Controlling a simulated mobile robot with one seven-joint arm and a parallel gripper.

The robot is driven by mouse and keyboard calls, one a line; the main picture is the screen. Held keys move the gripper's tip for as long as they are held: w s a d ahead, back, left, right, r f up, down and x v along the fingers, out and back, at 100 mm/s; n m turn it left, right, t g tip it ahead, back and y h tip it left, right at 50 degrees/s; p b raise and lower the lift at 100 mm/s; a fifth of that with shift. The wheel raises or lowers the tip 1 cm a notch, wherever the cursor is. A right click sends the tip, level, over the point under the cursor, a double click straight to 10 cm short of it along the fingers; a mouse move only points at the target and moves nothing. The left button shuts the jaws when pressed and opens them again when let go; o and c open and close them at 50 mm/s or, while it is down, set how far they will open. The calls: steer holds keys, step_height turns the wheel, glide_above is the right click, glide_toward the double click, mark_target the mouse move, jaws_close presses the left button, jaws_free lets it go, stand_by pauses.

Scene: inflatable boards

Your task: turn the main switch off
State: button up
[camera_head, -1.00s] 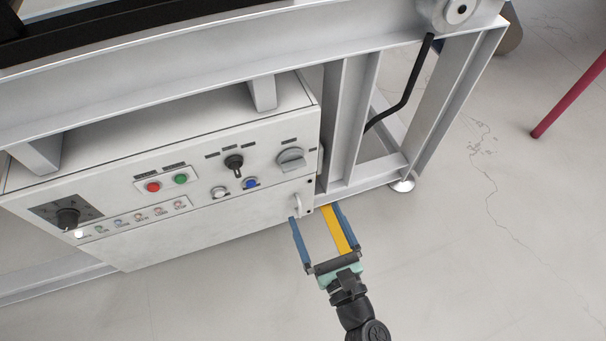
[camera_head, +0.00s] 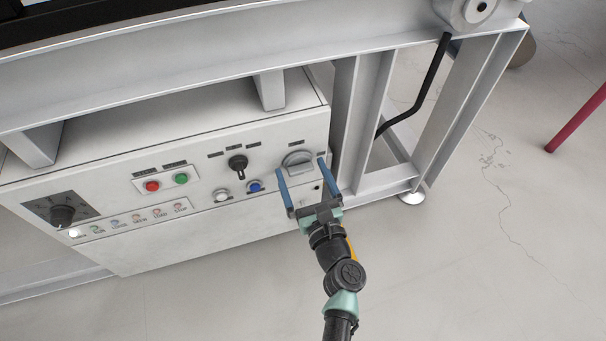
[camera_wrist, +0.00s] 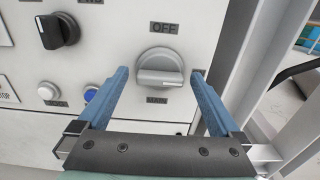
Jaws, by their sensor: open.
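The main switch is a round grey rotary knob (camera_wrist: 160,70) with a raised grip bar, on the right of the control panel. In the wrist view a label reading OFF is above it and another label is below it. Its grip bar lies about level across the picture. In the head view the knob (camera_head: 297,158) is partly behind my fingertips. My gripper (camera_head: 302,166) is open, with its two blue fingers to the left and right of the knob. In the wrist view the fingers (camera_wrist: 160,74) flank the knob with gaps, and nothing is held.
The panel (camera_head: 150,225) also has a black selector (camera_head: 238,163), red (camera_head: 152,186) and green (camera_head: 181,179) buttons, a blue button (camera_head: 254,186) and a black dial (camera_head: 62,214). A metal frame post (camera_head: 368,120) stands just right. The floor in front is clear.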

steer(key=c, duration=1.4)
steer(key=n+b, duration=0.2)
steer(key=n, duration=0.1)
steer(key=shift+f+n, duration=0.15)
steer(key=shift+n, duration=0.15)
steer(key=n+b, duration=0.3)
steer(key=n, duration=0.2)
steer(key=n+b, duration=0.3)
steer(key=n, duration=0.2)
steer(key=shift+n+b, duration=1.4)
steer(key=shift+n, duration=0.7)
